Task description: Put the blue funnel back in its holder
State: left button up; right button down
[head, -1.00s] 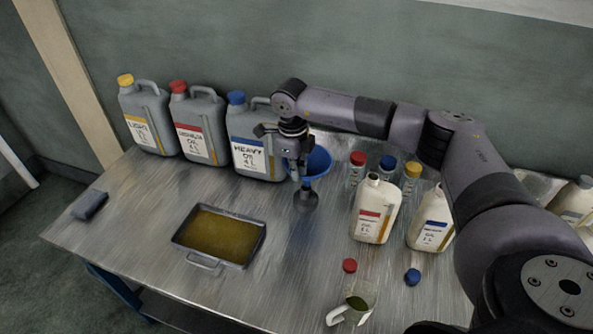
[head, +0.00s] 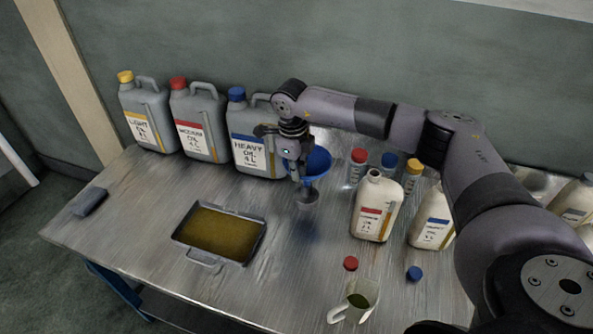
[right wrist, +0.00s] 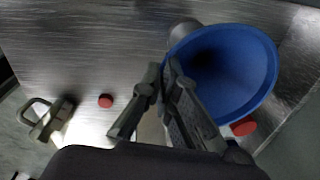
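The blue funnel (head: 318,162) is at my right gripper (head: 299,172), in front of the heavy oil jug. In the right wrist view the funnel (right wrist: 235,75) opens toward the camera. Its near rim passes at the fingertips of the right gripper (right wrist: 163,72), which look closed on it. A grey round piece (head: 307,198) shows below the funnel; it also shows beside the rim in the right wrist view (right wrist: 184,33). I cannot tell whether it is the holder or the spout's lower part. The left gripper is not in view.
Grey oil jugs (head: 200,120) stand along the back left. A tray of oil (head: 220,232) lies in front. White bottles (head: 376,205), small capped bottles (head: 386,168) and a measuring cup (head: 355,300) are at right. Loose red (head: 350,263) and blue (head: 414,273) caps lie on the table.

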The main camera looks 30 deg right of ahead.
jog(key=shift+f+b, duration=0.35)
jog(key=shift+f, duration=0.2)
jog(key=shift+f+b, duration=0.45)
jog(key=shift+f, duration=0.25)
jog(key=c, duration=2.4)
grip_release()
jog(key=c, duration=1.7)
grip_release()
jog(key=r, duration=0.8)
jog(key=a+r, duration=0.1)
jog(key=r, duration=0.3)
jog(key=shift+s, duration=0.1)
